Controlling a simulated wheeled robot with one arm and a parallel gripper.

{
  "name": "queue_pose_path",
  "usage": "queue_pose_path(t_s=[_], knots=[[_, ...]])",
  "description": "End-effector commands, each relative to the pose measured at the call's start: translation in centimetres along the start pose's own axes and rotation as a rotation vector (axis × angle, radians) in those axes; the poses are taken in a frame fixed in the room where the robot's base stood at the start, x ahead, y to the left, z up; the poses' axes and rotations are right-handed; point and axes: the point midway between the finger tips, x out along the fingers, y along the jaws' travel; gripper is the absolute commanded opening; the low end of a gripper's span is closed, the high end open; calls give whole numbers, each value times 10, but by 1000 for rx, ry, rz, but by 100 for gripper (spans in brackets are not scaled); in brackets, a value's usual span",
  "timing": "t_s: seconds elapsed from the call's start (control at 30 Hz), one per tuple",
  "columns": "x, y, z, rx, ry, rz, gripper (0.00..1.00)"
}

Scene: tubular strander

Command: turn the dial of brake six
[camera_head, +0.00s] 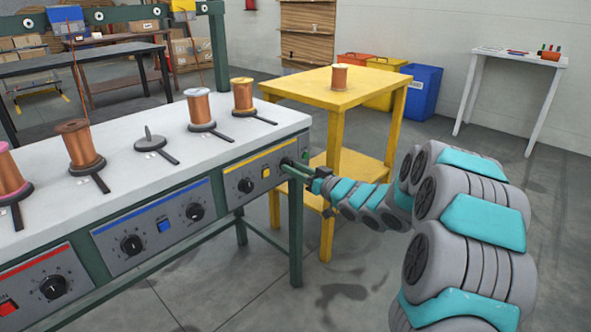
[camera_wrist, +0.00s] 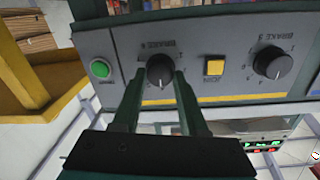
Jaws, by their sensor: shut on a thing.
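The end dial (camera_wrist: 160,68), black with a pale pointer mark, is on the grey panel beside a green button. The label above it is upside down in the wrist view; its position next to the brake 5 dial (camera_wrist: 273,62) fits brake six. My gripper (camera_wrist: 157,80) is shut on this end dial, with one finger on each side of the knob. In the head view my gripper (camera_head: 293,170) reaches the right end of the yellow-striped panel, and it hides the dial there. The dial's exact setting is hard to read.
A yellow switch (camera_wrist: 214,68) sits between the two dials. A white-topped bench (camera_head: 235,118) carries several spools above the panels. A yellow table (camera_head: 330,95) with one copper spool stands close behind my gripper. Open floor lies to the right.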

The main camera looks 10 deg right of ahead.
Motion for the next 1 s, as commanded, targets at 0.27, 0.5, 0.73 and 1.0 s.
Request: queue_pose_path(t_s=[0.27, 0.5, 0.73, 1.0], knots=[[0, 0, 0, 0, 0, 1, 0], [0, 1, 1, -11, 0, 1, 0], [0, 1, 3, -97, 3, 1, 0], [0, 2, 5, -311, 14, -1, 0]])
